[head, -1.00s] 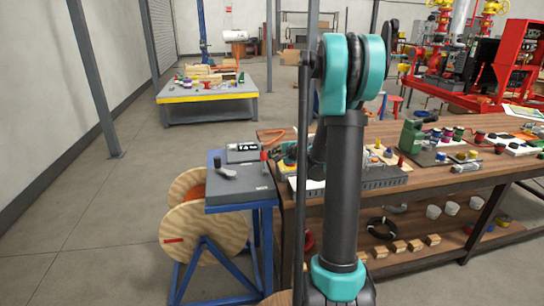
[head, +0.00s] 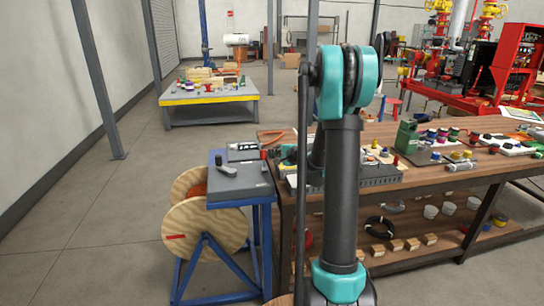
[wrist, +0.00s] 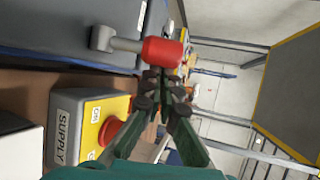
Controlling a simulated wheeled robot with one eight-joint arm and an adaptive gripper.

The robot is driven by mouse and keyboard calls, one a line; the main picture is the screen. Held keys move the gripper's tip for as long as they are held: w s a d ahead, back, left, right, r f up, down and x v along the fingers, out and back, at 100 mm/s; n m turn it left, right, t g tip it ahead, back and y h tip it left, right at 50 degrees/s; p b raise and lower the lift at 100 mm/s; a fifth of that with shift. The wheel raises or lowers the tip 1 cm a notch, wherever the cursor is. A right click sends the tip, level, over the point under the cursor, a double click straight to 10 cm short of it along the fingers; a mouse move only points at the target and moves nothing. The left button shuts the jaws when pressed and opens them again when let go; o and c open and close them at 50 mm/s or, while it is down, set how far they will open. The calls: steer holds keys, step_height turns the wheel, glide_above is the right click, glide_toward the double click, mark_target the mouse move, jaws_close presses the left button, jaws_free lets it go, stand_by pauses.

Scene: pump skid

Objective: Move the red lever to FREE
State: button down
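The red lever has a red grip (wrist: 163,52) on a grey metal arm that runs left to a grey pivot block in the wrist view. Its red grip also shows upright at the right back of the grey-topped blue stand in the head view (head: 264,154). My gripper (wrist: 160,78) has its dark fingers drawn together, with the tips at the lower edge of the red grip. I see nothing held between them; whether the tips touch the grip is unclear. In the head view my arm hides most of the gripper. No FREE marking is legible.
A SUPPLY box (wrist: 66,128) with a yellow face and red button (wrist: 113,130) lies close to the left finger. The stand's grey top (head: 243,184) also carries a dark crank handle (head: 225,170). A crowded wooden workbench (head: 440,172) stands to the right; floor at left is clear.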

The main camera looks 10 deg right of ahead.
steer(key=s, duration=0.4)
steer(key=shift+a, duration=0.1)
steer(key=shift+w+f, duration=0.15)
steer(key=shift+w, duration=0.05)
steer(key=shift+w+f, duration=0.3)
steer(key=shift+w, duration=0.3)
stand_by(0.4)
